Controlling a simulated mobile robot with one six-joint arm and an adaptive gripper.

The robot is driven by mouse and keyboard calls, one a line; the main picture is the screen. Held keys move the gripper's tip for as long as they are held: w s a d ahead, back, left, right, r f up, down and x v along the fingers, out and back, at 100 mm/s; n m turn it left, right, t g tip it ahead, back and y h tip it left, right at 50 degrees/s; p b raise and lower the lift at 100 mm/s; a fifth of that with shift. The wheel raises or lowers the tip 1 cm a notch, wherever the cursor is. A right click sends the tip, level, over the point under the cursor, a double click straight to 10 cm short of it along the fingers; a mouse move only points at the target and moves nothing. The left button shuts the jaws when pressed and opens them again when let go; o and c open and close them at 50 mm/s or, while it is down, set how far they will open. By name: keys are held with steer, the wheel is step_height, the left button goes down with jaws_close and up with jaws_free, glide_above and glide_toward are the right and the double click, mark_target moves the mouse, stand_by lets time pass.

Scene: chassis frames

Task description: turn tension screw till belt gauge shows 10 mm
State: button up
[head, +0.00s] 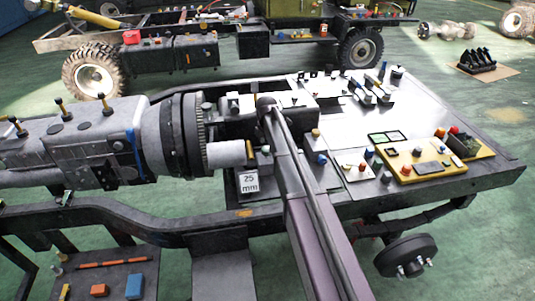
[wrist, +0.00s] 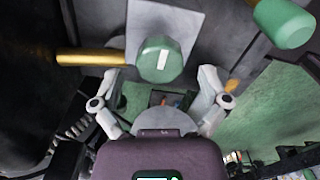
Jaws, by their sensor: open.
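In the wrist view, a green round knob (wrist: 161,60) with a white stripe sits on a grey square plate (wrist: 190,22). It may be the tension screw; I cannot tell for sure. My gripper (wrist: 159,78) is open, one finger on each side below the knob, with nothing held. I cannot tell whether a finger touches the knob. In the head view a white sign reading "25 mm" (head: 249,183) stands left of my arm. The belt and a gauge scale are not clear. My gripper's fingers are hidden behind my arm in the head view.
A gold rod (wrist: 90,57) lies left of the knob, and another green cylinder (wrist: 283,22) is at upper right. In the head view, a large grey engine (head: 85,145) is at left. A yellow tray (head: 440,160) with small parts lies on the deck at right.

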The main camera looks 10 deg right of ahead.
steer(key=shift+f+b, duration=0.55)
steer(key=shift+f, duration=0.25)
steer(key=c, duration=1.1)
steer(key=shift+d, duration=0.2)
steer(key=shift+c, duration=0.2)
steer(key=shift+a, duration=0.1)
